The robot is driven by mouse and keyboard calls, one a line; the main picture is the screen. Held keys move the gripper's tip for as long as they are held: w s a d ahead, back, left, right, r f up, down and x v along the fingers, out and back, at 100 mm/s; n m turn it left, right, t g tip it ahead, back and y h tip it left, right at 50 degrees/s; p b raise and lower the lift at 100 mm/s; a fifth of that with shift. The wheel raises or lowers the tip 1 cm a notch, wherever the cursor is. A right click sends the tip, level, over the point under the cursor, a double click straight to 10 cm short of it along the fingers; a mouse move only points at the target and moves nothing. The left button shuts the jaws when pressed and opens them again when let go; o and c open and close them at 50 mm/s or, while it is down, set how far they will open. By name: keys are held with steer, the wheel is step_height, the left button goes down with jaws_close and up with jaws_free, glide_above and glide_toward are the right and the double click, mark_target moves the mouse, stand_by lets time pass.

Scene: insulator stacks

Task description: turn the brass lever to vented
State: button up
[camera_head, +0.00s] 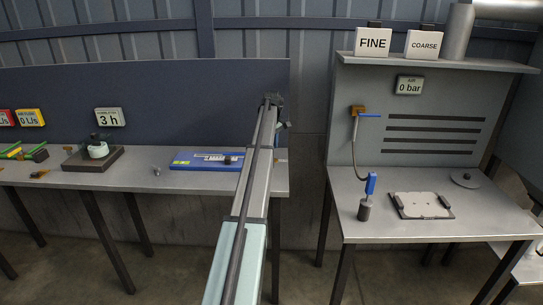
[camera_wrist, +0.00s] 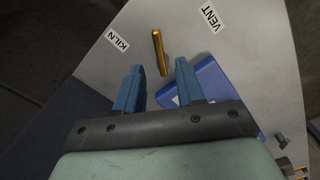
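The brass lever (camera_wrist: 160,52) shows in the wrist view as a narrow golden bar, nearly upright in the picture, on a grey surface. A KILN label (camera_wrist: 117,41) is to its left and a VENT label (camera_wrist: 209,19) to its right. It points toward neither label squarely. My gripper (camera_wrist: 158,75) is open, with its two blue fingers apart and the lower end of the lever showing between their tips. I cannot tell whether they touch it. In the head view my arm reaches to the right end of the left bench, and I cannot make out the lever there.
A blue tray (camera_head: 190,161) lies on the left bench, and a blue object (camera_wrist: 210,86) shows beside the right finger. A 3 h display (camera_head: 109,117) is on the left panel. The right bench holds a blue-handled tool (camera_head: 371,184) and a plate (camera_head: 421,206).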

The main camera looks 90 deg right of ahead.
steer(key=shift+f, duration=2.6)
steer(key=shift+c, duration=0.4)
jaws_close()
